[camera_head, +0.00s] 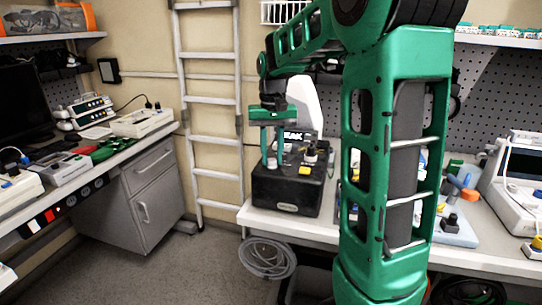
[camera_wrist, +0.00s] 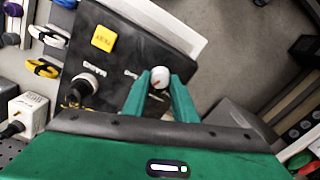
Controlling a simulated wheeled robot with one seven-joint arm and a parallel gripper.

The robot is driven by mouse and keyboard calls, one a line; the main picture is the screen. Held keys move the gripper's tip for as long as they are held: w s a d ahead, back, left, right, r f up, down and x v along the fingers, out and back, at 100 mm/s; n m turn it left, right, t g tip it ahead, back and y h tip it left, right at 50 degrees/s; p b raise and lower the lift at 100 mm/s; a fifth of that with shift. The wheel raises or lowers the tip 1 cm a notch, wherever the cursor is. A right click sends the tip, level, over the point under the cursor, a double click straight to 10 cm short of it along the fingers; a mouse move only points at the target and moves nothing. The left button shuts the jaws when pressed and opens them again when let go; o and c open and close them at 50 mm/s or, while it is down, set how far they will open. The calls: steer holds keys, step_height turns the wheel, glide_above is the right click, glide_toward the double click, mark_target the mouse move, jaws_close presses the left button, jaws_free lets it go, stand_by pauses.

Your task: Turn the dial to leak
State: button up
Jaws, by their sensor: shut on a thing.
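The dial (camera_wrist: 160,77) is a small pale round knob with a reddish mark, on top of a black box. My gripper (camera_head: 273,150) points down over the left part of the box top. In the wrist view my gripper's green fingers (camera_wrist: 160,90) are around the dial, one on each side, shut on it.
The box top also carries a yellow button (camera_wrist: 105,38) and a black knob (camera_wrist: 86,87). A ladder (camera_head: 209,97) leans on the wall to the left. Other devices crowd the bench to the right.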

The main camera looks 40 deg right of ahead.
mark_target(271, 159)
steer(key=shift+w+a, duration=0.1)
steer(key=o, duration=1)
steer(key=shift+o, duration=0.2)
step_height(271, 159, up, 11)
steer(key=shift+f, duration=0.15)
